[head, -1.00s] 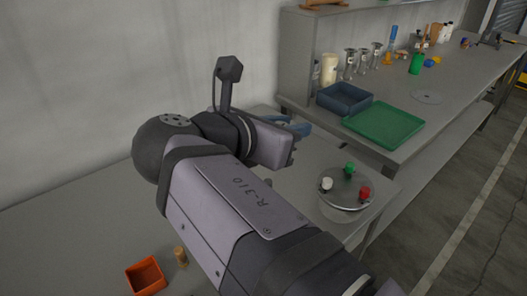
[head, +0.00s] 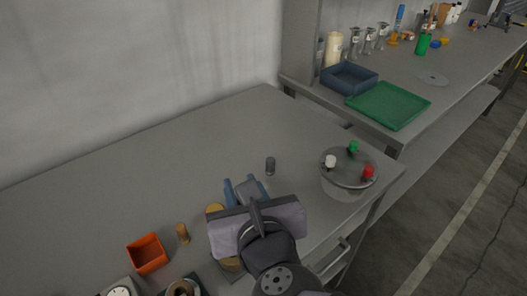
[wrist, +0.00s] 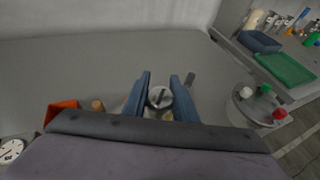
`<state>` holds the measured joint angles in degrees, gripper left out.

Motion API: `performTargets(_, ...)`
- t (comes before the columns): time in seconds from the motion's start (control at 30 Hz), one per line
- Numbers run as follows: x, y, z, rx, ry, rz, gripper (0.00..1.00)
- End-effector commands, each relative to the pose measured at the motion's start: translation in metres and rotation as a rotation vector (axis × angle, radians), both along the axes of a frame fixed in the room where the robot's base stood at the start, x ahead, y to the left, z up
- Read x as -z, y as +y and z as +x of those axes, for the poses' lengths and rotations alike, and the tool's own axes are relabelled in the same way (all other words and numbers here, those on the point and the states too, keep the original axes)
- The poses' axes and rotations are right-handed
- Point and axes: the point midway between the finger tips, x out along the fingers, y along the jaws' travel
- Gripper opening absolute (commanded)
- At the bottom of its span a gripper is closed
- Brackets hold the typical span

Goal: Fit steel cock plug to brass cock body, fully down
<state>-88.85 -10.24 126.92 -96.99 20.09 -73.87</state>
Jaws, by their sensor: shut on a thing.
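My gripper (wrist: 158,92) points down over the bench with its blue fingers shut on a round steel piece with a bar across its top, which looks like the steel cock plug (wrist: 160,96). In the head view my gripper (head: 243,190) hides the plug. Brass parts (head: 214,210) show beside and below my wrist and look like the brass cock body, mostly hidden. A little brass (wrist: 168,117) also shows just below the plug in the wrist view. I cannot tell whether the plug touches or sits in the body.
A small grey cylinder (head: 270,166) stands just beyond the fingers. An orange box (head: 147,254), a tan peg (head: 182,233) and a dial gauge (head: 118,292) are at left. A tank lid with coloured knobs (head: 349,168) stands at right. The back of the bench is clear.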

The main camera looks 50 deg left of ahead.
Motion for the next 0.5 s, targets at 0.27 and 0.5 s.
performTargets(0.27,0.02,0.004,-0.029,-0.113,-0.001,-0.002,0.02)
performTargets(0.5,0.028,0.005,-0.043,-0.147,0.0,0.0,0.02)
